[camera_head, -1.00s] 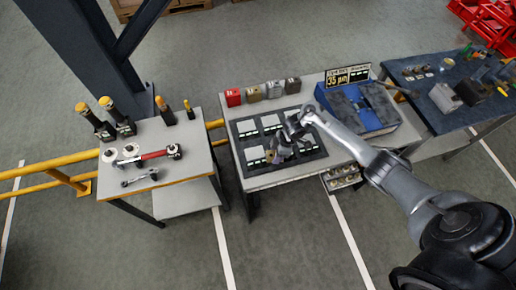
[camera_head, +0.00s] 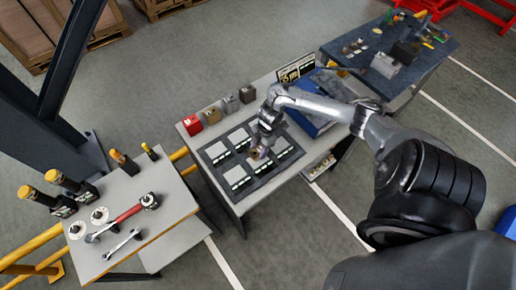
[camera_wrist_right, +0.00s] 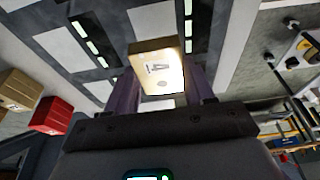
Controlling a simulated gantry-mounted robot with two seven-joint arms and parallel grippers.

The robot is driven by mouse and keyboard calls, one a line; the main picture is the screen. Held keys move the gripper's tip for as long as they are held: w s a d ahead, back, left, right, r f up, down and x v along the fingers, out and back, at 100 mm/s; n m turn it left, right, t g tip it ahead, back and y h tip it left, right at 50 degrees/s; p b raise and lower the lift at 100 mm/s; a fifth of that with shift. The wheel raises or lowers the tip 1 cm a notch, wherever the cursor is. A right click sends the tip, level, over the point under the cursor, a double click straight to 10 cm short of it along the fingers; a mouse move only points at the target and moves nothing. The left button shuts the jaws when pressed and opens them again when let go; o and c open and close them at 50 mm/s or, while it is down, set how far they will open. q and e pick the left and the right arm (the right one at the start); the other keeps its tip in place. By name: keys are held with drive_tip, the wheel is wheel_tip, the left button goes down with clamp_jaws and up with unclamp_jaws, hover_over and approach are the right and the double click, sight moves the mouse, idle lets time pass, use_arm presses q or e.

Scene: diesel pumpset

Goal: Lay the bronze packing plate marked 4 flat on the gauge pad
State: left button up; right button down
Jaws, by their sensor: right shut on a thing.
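My right gripper (camera_head: 262,147) is shut on a bronze packing plate (camera_wrist_right: 158,66). In the right wrist view the plate sits between the two fingers, brightly lit, with a dark mark that looks like a 4 on the face toward the camera. In the head view the plate (camera_head: 257,154) is small and partly hidden by the gripper. The gripper is over the dark board (camera_head: 205,160) with several light grey pads (camera_head: 235,175). I cannot tell which pad is the gauge pad, or whether the plate touches anything. My left gripper is out of view.
A red block (camera_head: 192,125) and several brown and grey blocks line the bench's back edge. A blue case (camera_head: 312,125) and a sign (camera_head: 297,68) stand to the right. A side table (camera_head: 165,215) at left holds a red-handled wrench (camera_head: 127,214) and yellow-topped tools.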

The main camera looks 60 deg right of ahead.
drive_tip(key=shift+r, duration=0.1)
drive_tip(key=shift+w+d+f+b, duration=0.1)
drive_tip(key=shift+f+b, duration=1.3)
drive_tip(key=shift+f, duration=0.95)
drive_tip(key=shift+p, duration=0.4)
drive_tip(key=shift+f, duration=0.25)
drive_tip(key=shift+f+b, duration=0.35)
drive_tip(key=shift+b, duration=0.1)
drive_tip(key=shift+f, duration=0.1)
